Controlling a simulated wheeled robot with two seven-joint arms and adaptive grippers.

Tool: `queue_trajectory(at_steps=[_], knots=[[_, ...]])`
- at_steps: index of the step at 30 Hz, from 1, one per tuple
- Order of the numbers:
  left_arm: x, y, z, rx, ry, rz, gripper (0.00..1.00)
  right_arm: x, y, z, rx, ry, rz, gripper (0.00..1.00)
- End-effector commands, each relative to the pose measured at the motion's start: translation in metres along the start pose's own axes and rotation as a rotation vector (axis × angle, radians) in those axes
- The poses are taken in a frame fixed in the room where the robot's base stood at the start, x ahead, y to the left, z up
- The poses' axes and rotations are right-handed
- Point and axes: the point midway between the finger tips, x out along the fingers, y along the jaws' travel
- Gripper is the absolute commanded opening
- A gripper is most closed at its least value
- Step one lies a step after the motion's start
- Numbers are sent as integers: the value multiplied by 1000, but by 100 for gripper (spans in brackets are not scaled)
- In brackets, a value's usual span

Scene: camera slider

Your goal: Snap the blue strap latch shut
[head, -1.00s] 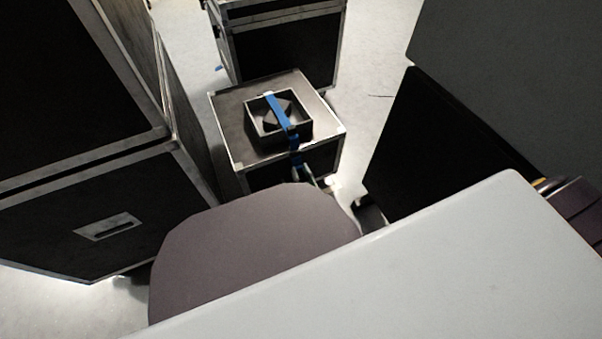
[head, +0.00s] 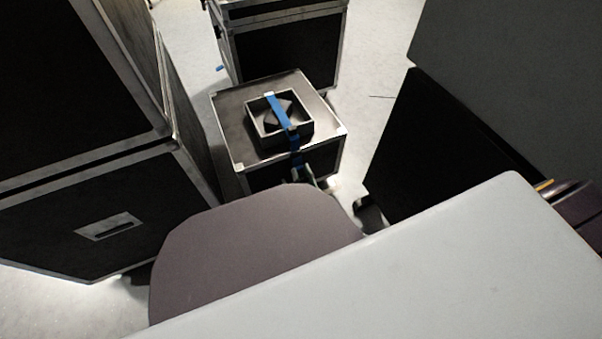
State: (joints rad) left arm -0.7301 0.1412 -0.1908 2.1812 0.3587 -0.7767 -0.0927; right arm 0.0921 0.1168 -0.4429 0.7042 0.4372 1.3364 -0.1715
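A blue strap (head: 278,106) runs across a small square open-topped box (head: 304,131) on top of a black case with metal edges. A pale piece sits at its far end, and its near end (head: 296,158) hangs down the case's front face. I cannot make out the latch's position at this size. My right gripper (head: 306,175) shows small and partly covered, close to the strap's hanging end. I cannot tell whether it touches the strap or whether its fingers are open. My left gripper is not in view.
The strapped case (head: 232,128) stands on the floor. A taller case (head: 285,55) stands behind it, and large stacked cases (head: 75,215) fill the left. A dark upright block (head: 440,150) is at the right. Pale floor (head: 375,60) is clear between them.

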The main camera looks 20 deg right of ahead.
Motion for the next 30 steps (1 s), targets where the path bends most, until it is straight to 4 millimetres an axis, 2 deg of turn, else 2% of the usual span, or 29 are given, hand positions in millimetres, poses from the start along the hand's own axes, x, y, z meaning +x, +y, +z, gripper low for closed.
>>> queue_trajectory(at_steps=[1, 4, 10, 13, 30], knots=[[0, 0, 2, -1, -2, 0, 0, -1, 4, 1, -4, -2, 4, 39], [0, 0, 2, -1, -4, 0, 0, -1, 2, 0, -3, -2, 2, 50], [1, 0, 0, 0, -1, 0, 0, -1, 0, 0, -1, -1, -1, 50], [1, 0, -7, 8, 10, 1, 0, -1, -1, 0, 0, 0, -2, 50], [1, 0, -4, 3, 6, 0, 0, 5, -2, -11, 2, -1, -2, 50]])
